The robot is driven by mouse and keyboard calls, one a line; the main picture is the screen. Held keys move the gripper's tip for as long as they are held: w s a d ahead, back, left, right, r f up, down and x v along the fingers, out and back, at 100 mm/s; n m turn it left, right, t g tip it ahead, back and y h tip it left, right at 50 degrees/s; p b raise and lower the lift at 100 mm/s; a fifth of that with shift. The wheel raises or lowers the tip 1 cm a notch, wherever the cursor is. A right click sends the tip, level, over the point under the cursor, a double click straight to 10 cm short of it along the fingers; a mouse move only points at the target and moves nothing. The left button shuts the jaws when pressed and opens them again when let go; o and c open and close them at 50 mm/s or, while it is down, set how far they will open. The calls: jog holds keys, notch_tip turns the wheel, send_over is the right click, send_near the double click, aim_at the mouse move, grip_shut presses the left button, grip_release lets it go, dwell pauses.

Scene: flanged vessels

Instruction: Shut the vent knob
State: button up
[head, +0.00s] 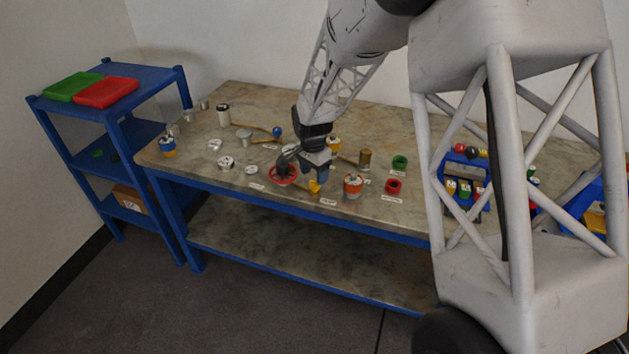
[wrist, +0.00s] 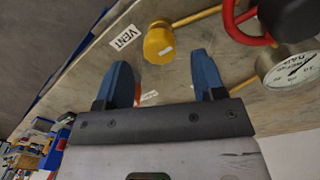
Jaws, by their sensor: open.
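The vent knob (wrist: 158,42) is a yellow knob on the end of a thin yellow-brown pipe. The label reading VENT (wrist: 125,38) lies beside it on the worktop. In the head view the yellow knob (head: 315,187) is near the front edge of the table. My gripper (wrist: 160,64) is open, with its two blue fingers apart and nothing between them. In the wrist view the knob appears just beyond the gap between the fingertips. In the head view my gripper (head: 320,174) is just above and behind the knob; I cannot tell whether they touch.
A red handwheel (head: 284,174) is close on the left of my gripper, with a pressure gauge (wrist: 290,70) near it. An orange-and-white canister (head: 353,186) stands to the right. Several small parts lie across the worktop (head: 225,182).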

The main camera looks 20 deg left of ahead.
aim_at(314, 181)
jog(key=shift+f, duration=1.7)
jog(key=shift+d, duration=0.1)
jog(key=c, duration=0.9)
